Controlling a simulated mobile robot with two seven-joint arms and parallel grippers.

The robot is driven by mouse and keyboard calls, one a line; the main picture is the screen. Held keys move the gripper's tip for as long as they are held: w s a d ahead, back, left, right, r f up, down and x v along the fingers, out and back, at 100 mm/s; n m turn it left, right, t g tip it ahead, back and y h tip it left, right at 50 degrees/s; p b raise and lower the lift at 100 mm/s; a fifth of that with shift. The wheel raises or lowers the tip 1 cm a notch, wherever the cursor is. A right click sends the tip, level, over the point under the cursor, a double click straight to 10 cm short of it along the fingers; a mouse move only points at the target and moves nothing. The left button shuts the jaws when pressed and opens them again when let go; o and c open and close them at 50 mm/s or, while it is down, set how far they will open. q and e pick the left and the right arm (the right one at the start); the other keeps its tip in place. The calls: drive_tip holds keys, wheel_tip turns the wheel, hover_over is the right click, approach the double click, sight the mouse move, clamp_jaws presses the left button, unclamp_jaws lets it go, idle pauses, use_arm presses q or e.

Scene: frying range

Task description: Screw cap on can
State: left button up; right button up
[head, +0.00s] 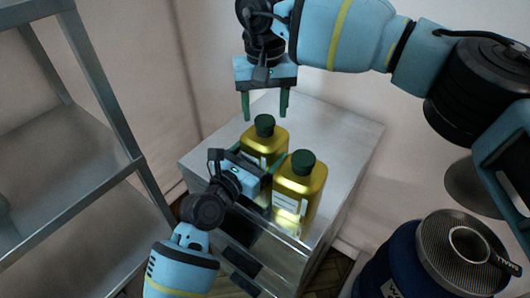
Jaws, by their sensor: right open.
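Two yellow cans with dark green caps stand upright on a grey metal cabinet. The rear can (266,136) has its cap (264,123) on its neck; I cannot tell how tight it is. The front can (300,190) also has a cap (303,161) on top. My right gripper (266,114) is open and empty, fingers pointing down, just above and behind the rear can's cap. My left gripper (258,158) is low at the rear can, its fingers reaching along the can's sides. Its body hides the can's lower part, and I cannot tell if the fingers press on it.
The cabinet top (335,125) is clear behind and to the right of the cans. A metal shelf rack (100,80) stands at the left. A blue drum (400,265) with a round perforated metal piece (465,250) on top is at the lower right.

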drive_tip(key=shift+f, duration=0.8)
